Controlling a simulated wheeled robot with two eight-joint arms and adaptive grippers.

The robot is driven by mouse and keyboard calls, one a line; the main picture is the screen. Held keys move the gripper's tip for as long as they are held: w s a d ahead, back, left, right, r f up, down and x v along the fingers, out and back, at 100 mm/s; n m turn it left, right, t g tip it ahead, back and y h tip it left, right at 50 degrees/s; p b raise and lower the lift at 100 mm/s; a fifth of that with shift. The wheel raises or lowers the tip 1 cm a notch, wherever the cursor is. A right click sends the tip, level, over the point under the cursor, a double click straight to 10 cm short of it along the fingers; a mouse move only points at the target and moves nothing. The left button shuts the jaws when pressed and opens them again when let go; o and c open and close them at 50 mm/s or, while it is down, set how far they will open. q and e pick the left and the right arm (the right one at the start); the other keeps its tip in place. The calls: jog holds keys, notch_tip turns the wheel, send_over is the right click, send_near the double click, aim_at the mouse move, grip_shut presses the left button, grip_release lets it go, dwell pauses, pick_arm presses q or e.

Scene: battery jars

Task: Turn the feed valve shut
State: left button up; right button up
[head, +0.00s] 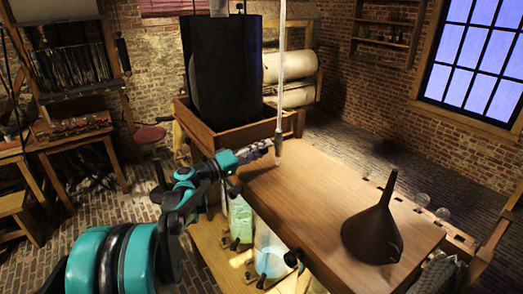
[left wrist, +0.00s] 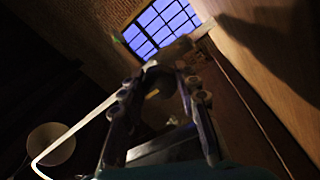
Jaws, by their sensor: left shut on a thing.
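My left gripper (head: 264,148) is at the near left side of the foot of a pale upright tube (head: 282,80), above the far end of the wooden bench top. In the left wrist view my left gripper's fingers (left wrist: 166,78) close together on a small greyish piece (left wrist: 172,50), which seems to be the feed valve's handle. The fingers and the dim light hide most of the valve, so I cannot tell how far it is turned. My right gripper does not show.
A tall dark tank (head: 222,65) stands in a wooden tray behind the gripper. A dark funnel (head: 376,232) stands mouth down on the bench top (head: 300,195). Glass jars (head: 268,255) sit below the bench's near side. The bench top between tube and funnel is clear.

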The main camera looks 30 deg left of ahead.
pick_arm(q)
jog(key=shift+f, duration=0.1)
jog(key=o, duration=1.2)
jog(key=v, duration=1.2)
jog(key=shift+s+d, duration=0.1)
